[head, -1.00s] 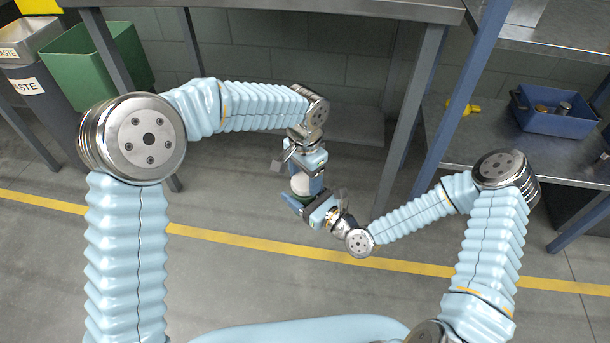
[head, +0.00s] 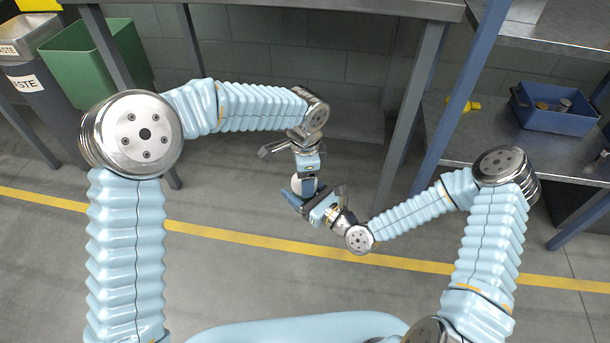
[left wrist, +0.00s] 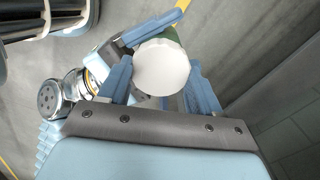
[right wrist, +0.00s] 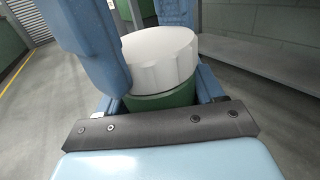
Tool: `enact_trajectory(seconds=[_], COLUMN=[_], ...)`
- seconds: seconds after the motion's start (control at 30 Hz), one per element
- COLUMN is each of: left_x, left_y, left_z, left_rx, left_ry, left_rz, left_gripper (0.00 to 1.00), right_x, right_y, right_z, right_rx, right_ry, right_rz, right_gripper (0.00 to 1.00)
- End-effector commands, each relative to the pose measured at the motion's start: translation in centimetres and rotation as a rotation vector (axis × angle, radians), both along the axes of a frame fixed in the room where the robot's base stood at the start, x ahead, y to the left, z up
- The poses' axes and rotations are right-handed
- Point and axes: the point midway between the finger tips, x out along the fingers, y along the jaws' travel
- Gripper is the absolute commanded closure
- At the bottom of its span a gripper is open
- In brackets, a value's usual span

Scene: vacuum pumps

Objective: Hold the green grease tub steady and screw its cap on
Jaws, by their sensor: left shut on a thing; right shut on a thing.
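The green grease tub (right wrist: 165,97) is between the fingers of my right gripper (head: 295,198), which is shut on it. The white ribbed cap (right wrist: 160,55) sits on top of the tub with no clear gap in the right wrist view. My left gripper (left wrist: 162,85) is shut on the cap, with blue fingers on either side of it. The cap fills the middle of the left wrist view, and only a sliver of green tub (left wrist: 171,36) shows behind it. In the head view the cap (head: 297,184) is partly hidden by the grippers, and the tub is mostly covered.
Both grippers are held over open grey floor with a yellow line (head: 240,243). A metal table (head: 350,8) with grey legs stands behind. At right a shelf (head: 470,140) holds a blue bin (head: 550,118). Green and grey waste bins stand at the far left.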

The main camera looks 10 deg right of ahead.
Motion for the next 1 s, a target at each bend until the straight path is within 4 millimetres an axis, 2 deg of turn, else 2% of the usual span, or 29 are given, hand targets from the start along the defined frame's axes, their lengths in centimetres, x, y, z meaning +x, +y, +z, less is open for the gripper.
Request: enact_trajectory(seconds=[0.3, 0.7, 0.83, 0.97, 1.0], left_x=[-0.15, -0.1, -0.18, -0.16, -0.17], left_y=[0.12, 0.3, 0.27, 0.28, 0.27], left_z=[-0.08, -0.16, -0.36, -0.21, -0.21], left_rx=[0.003, 0.008, 0.002, 0.01, 0.01], left_ry=[0.005, 0.007, 0.01, 0.013, 0.013], left_rz=[-1.024, -2.271, -2.566, -2.566, -2.566], left_gripper=[0.69, 0.69, 0.69, 0.69, 0.35], right_x=[0.01, 0.01, 0.01, 0.01, 0.01], right_y=[-0.01, -0.02, -0.02, -0.02, -0.02], right_z=[-0.01, -0.02, -0.03, 0.0, 0.0], right_rx=[0.0, -0.001, -0.001, 0.0, -0.001], right_ry=[0.0, 0.001, 0.001, 0.0, -0.001], right_rz=[0.0, 0.0, 0.0, 0.0, 0.0], right_gripper=[1.0, 1.0, 1.0, 1.0, 1.0])
